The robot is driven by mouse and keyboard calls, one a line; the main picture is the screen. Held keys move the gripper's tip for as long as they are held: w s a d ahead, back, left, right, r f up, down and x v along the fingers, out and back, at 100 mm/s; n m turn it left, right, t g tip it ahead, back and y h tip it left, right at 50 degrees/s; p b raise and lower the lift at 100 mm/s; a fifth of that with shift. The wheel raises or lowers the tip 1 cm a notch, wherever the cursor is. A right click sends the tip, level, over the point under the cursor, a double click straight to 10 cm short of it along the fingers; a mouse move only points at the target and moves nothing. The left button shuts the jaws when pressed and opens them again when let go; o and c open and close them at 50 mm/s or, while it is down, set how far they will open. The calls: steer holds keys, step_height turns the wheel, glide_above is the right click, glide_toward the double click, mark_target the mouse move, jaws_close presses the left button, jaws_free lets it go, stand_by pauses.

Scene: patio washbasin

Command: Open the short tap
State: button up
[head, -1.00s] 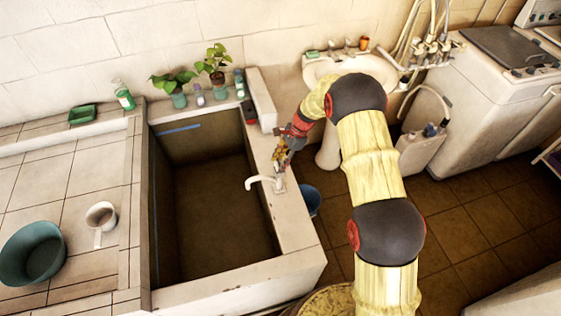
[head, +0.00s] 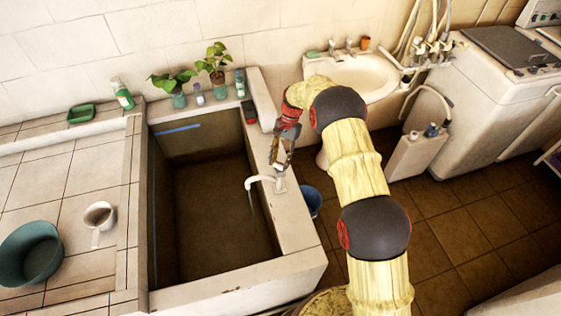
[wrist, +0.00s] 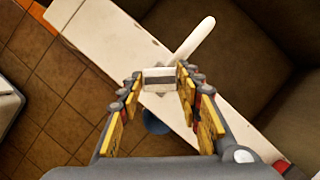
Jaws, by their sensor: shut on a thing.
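The short tap (head: 264,180) is white and stands on the right rim of the deep basin, with its spout curving left over the basin. A thin stream of water (head: 251,202) shows below the spout end. In the wrist view the spout (wrist: 196,38) points up and right, and the tap's block-shaped handle (wrist: 160,78) lies between my fingertips. My gripper (wrist: 158,86) is shut on this handle, with a finger on each side. In the head view my gripper (head: 279,160) is just behind the tap and partly hides its top.
The deep basin (head: 290,232) has a broad pale rim. Potted plants, bottles and a dark red-edged item (head: 249,110) stand along the back. A white washbasin (head: 352,75) is behind my arm. A mug and a teal bowl are on the left counter.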

steer(key=n, duration=0.2)
steer(key=n+h, duration=0.1)
steer(key=n, duration=0.1)
steer(key=shift+w+a+n+g+h+b, duration=0.1)
steer(key=shift+a+n+g+h+b, duration=0.1)
steer(key=shift+n+g+h+b, duration=0.15)
steer(key=n+h, duration=0.1)
steer(key=n, duration=0.3)
steer(key=shift+n+h, duration=0.35)
steer(key=o, duration=1.1)
steer(key=shift+c, duration=0.2)
steer(key=shift+o, duration=0.5)
steer(key=v, duration=1.2)
steer(key=shift+a, duration=0.15)
